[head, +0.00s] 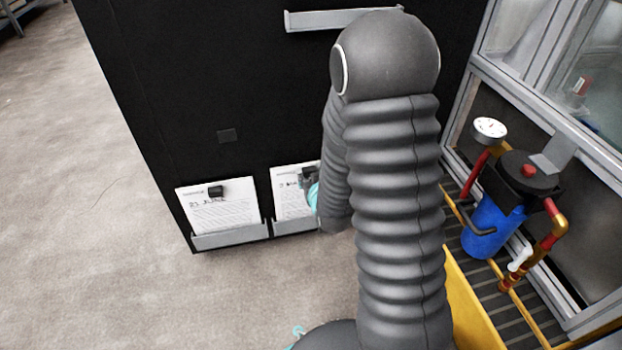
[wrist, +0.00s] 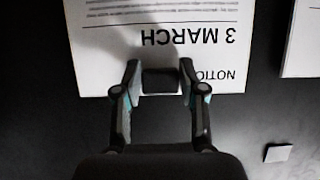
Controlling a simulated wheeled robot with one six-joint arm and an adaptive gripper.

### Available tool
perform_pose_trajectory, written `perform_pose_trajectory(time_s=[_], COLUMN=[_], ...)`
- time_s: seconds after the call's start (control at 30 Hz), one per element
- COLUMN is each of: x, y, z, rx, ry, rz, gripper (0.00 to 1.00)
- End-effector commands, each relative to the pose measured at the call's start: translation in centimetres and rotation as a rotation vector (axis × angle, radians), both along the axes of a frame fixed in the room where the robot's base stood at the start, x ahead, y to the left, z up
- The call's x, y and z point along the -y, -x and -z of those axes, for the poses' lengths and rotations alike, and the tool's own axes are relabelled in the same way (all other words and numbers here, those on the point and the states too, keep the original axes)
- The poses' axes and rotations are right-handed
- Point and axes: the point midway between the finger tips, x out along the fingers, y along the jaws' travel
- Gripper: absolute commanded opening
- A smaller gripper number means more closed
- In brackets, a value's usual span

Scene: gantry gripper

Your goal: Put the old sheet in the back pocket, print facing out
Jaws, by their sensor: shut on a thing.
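The sheet reading "3 MARCH" (wrist: 105,50) stands print outward against the black panel, upside down in the wrist view. In the head view this sheet (head: 288,205) stands in the right of two low grey pockets (head: 296,226). My gripper (wrist: 160,78) is shut on a small black block (wrist: 160,86) at the sheet's top edge. In the head view my gripper (head: 309,180) is partly hidden by my arm. A second sheet with a June date (head: 222,215) stands print outward in the left pocket (head: 230,238), with its own black block (head: 216,191).
A grey ledge (head: 310,20) is on the panel (head: 200,80) higher up, partly behind my arm. A small grey square (wrist: 277,153) is on the panel near the sheets. A blue filter (head: 487,228) with pipes stands right. Open floor (head: 80,150) lies left.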

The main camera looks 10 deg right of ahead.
Motion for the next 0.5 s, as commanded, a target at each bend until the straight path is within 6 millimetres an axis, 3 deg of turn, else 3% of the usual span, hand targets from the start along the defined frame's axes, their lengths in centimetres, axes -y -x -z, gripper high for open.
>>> perform_pose_trajectory(time_s=[0.5], x=[0.00], y=[-0.02], z=[1.11], rx=[0.001], ry=[0.000], rz=[0.000], gripper=[0.00])
